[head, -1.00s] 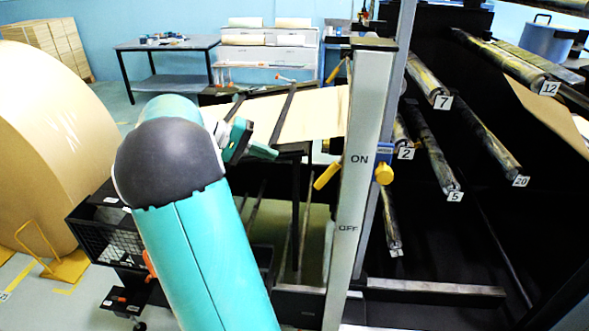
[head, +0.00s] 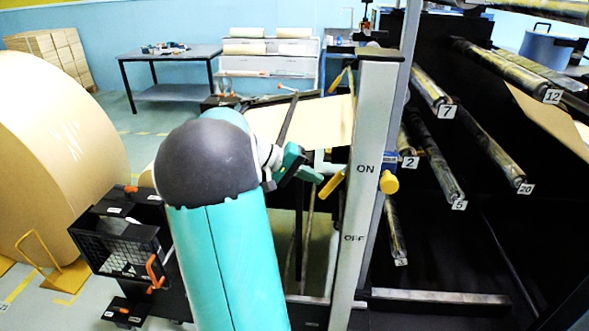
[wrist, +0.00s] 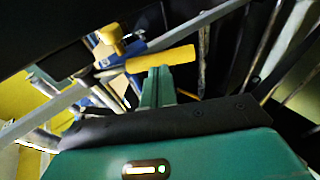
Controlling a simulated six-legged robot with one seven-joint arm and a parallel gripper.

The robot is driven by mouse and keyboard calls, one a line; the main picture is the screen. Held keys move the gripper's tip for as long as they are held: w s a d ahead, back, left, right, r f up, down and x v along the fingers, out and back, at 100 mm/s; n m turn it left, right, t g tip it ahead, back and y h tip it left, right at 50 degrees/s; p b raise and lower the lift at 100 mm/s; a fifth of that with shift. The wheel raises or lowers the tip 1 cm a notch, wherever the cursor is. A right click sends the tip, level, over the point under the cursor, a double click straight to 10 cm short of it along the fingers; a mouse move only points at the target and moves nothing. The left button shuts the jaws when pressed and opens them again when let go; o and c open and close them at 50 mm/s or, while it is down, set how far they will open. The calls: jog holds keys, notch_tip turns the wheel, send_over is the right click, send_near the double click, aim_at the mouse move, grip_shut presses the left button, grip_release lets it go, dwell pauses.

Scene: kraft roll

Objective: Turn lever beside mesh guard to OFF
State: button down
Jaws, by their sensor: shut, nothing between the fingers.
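A grey upright post (head: 369,130) carries the word ON above OFF. The yellow lever handle (head: 332,186) sticks out at the post's left, level with ON and slanting down to the left. My gripper (head: 317,176) is shut and empty, its green tips at or just left of the handle. In the wrist view, the yellow handle (wrist: 165,58) lies across just beyond the tips of my gripper (wrist: 157,74); I cannot tell whether they touch. A black-framed mesh panel (head: 125,250) stands at the lower left, partly behind my arm.
A yellow knob (head: 389,184) is on the post's right side, also seen in the wrist view (wrist: 110,38). Numbered rollers (head: 435,170) fill the right. A large kraft roll (head: 60,150) stands left. An orange handle (head: 155,271) is by the mesh panel.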

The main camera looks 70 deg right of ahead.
aim_at(328, 185)
jog(key=shift+x, duration=1)
jog(key=shift+f, duration=0.1)
jog(key=shift+s+f+g, duration=0.4)
jog(key=shift+f+g, duration=0.15)
jog(key=shift+g, duration=0.05)
jog(key=shift+s+d+f, duration=0.1)
jog(key=shift+s, duration=0.1)
